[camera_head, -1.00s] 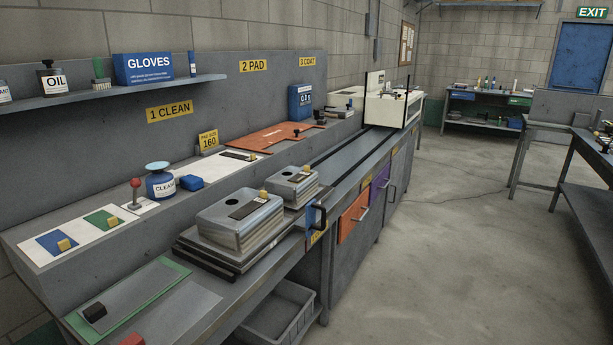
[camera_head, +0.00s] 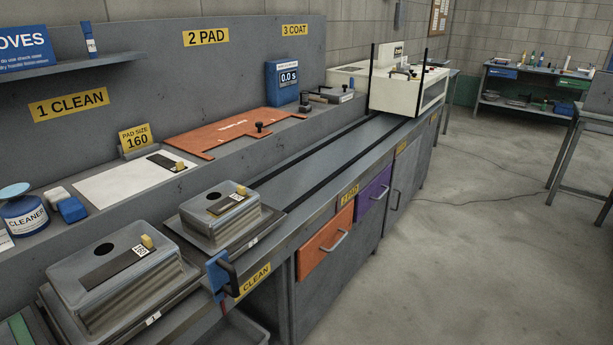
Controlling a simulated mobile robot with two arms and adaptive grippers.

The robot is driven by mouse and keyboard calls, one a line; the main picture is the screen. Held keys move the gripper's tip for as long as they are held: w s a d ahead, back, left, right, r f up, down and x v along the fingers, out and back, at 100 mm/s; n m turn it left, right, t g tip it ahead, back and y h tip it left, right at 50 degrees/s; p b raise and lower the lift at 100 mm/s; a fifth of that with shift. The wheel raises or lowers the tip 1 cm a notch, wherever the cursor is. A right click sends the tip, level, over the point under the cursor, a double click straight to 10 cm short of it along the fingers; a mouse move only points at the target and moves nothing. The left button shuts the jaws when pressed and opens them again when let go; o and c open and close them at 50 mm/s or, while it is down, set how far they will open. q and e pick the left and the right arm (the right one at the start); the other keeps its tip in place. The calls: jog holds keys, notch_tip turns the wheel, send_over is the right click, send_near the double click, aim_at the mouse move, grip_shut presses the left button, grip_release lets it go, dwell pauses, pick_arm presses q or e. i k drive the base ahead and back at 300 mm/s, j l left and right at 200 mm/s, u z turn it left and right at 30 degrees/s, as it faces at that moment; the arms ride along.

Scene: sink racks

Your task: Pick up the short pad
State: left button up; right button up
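Three dark strip-shaped pads with yellow knobs are in the head view. One pad (camera_head: 166,162) lies on the right end of a white sheet (camera_head: 110,183). One pad (camera_head: 116,268), with a label reading 160, lies on top of the larger metal sink block (camera_head: 75,260). One pad (camera_head: 226,204) lies on the smaller metal block (camera_head: 205,222). The pad on the larger block looks longest; I cannot tell surely which of the other two is shorter. A yellow sign (camera_head: 136,138) reads "PAD SIZE 160". Neither gripper is in view.
An orange template board (camera_head: 225,132) and a blue 0.0 s timer (camera_head: 288,82) sit on the back ledge. A white machine (camera_head: 400,95) stands at the far bench end. A blue-and-black handle (camera_head: 220,272) projects at the bench edge.

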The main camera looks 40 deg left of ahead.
aim_at(225, 204)
jog(key=i+u, duration=0.15)
jog(key=i, duration=0.45)
jog(key=i+l+u, duration=0.15)
jog(key=i, duration=0.45)
jog(key=i+l+u, duration=0.2)
jog(key=i, duration=0.4)
